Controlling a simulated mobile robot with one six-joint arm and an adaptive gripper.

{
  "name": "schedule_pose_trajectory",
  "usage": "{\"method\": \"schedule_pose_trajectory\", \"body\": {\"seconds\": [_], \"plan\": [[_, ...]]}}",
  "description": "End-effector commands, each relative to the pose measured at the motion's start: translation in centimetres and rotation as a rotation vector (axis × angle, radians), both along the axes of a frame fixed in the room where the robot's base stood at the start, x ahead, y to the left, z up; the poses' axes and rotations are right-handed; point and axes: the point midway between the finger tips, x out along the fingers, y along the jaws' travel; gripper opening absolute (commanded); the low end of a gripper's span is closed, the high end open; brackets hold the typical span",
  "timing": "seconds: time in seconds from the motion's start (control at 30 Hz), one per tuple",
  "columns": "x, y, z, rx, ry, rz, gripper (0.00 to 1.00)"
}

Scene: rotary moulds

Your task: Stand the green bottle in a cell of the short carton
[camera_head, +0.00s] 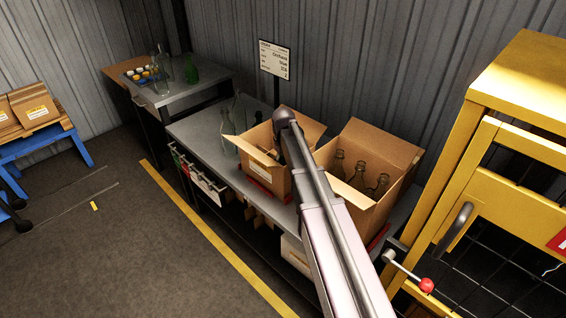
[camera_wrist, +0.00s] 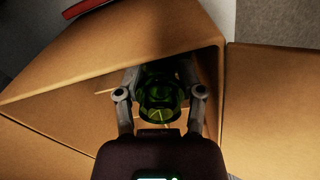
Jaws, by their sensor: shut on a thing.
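My gripper (camera_wrist: 161,92) is shut on the green bottle (camera_wrist: 160,97) in the wrist view. The bottle is held between the two fingers, inside the opening of a cardboard carton (camera_wrist: 100,55). Whether its base touches the carton floor or sits in a cell is hidden. In the head view the short carton (camera_head: 251,169) stands open on the grey bench, with my arm reaching over it. The bottle and the gripper are hidden there behind my arm and the carton walls.
A taller open carton (camera_head: 354,211) with several dark bottles stands just right. Clear bottles (camera_head: 229,133) stand left on the bench. A side table (camera_head: 188,92) holds a green bottle and a tray. A yellow cage (camera_head: 506,150) with a red-knobbed lever bounds the right.

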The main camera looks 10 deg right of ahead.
Motion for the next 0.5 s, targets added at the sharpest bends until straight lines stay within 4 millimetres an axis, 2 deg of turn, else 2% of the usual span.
{"method": "schedule_pose_trajectory", "body": {"seconds": [0.5], "plan": [[-0.07, -0.18, -1.10, 0.000, 0.000, -0.002, 0.00]]}}
